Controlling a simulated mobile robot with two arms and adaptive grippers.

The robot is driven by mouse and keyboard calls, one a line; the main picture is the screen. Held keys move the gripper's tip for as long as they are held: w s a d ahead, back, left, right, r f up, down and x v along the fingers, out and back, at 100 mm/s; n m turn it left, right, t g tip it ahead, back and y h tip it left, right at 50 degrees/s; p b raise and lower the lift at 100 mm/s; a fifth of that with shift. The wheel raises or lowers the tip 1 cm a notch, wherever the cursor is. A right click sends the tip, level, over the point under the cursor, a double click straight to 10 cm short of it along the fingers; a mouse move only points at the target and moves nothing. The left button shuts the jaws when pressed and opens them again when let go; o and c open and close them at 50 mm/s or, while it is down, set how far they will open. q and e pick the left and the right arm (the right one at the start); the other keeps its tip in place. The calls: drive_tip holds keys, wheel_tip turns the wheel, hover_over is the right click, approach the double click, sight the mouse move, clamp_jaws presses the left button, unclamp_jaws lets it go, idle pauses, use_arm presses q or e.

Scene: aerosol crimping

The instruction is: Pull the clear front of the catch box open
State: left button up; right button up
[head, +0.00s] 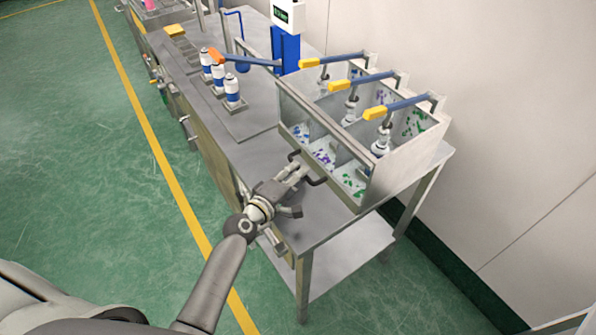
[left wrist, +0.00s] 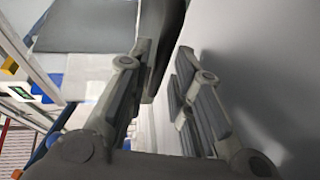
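The catch box (head: 398,178) stands on the right end of the steel bench, with several coloured bits inside its compartments. Its clear front (head: 310,123) stands upright, framed by a grey top rail. A dark handle (head: 319,181) sits low on the front. My left gripper (head: 302,168) is at the handle, its fingertips over the handle's middle. In the left wrist view a dark bar (left wrist: 166,45), likely the handle, runs down between the fingers (left wrist: 160,95). A gap shows between the fingers, so they look open; contact is unclear. My right gripper is not in view.
Levers with yellow grips (head: 340,86) and white-topped cans stand in the box. The bench top (head: 320,213) in front of the box is clear. A wall rises behind.

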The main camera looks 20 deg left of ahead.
use_arm(q)
drive_tip(key=shift+w+d, duration=0.1)
drive_tip(key=shift+w, duration=0.25)
drive_tip(key=shift+w+f, duration=0.1)
drive_tip(key=shift+w, duration=0.15)
drive_tip(key=shift+d, duration=0.1)
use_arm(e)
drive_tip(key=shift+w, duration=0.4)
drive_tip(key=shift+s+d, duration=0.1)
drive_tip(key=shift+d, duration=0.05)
use_arm(q)
drive_tip(key=shift+c, duration=0.3)
clamp_jaws()
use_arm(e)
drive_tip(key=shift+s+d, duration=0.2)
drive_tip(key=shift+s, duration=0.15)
use_arm(q)
drive_tip(key=shift+s+f, duration=0.1)
drive_tip(key=shift+s, duration=0.05)
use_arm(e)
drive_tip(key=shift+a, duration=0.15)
